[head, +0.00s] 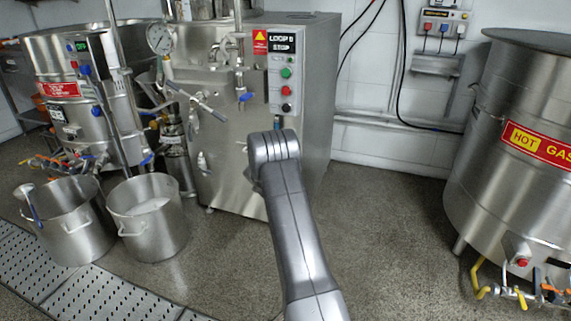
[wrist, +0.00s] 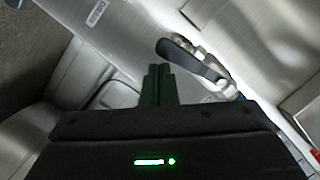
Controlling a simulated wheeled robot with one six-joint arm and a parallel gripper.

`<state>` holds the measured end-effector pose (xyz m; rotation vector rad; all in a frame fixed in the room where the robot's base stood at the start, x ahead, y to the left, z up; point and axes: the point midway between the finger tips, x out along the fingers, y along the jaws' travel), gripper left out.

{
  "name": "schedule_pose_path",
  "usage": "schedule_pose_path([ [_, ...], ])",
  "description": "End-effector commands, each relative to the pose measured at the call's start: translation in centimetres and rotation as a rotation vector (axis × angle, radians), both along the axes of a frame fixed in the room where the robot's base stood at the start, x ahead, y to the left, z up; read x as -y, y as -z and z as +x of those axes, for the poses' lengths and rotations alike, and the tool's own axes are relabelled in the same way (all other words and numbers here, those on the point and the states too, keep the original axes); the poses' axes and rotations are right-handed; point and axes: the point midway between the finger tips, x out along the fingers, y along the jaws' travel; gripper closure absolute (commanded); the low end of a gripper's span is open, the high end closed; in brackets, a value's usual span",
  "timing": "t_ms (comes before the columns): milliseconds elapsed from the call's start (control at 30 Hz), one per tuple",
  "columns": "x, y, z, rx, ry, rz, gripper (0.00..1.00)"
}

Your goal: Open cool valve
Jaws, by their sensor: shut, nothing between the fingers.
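My gripper (wrist: 159,72) shows in the wrist view with its two dark fingers together and nothing between them. A valve with a dark lever handle (wrist: 190,58) and a metal body (wrist: 215,68) is just right of and beyond the fingertips; I see a gap between them. I cannot read a label naming it the cool valve. In the head view, a blue-handled valve (head: 245,97) is on the front of the steel mill cabinet (head: 317,90). My arm hides my gripper in that view.
The hot gas vessel (head: 500,185) stands at right. The floor between cabinet and vessel is clear.

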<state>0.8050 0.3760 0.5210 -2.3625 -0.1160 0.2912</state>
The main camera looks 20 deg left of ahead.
Motion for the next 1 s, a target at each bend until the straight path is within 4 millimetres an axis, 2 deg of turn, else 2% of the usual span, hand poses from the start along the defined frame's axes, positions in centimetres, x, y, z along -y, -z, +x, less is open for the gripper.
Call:
schedule_pose_path([
  [400,-1.10,0.53,-0.10,0.000,-0.001,-0.002,1.00],
  [1000,-1.07,0.61,-0.04,0.000,-0.002,-0.002,1.00],
])
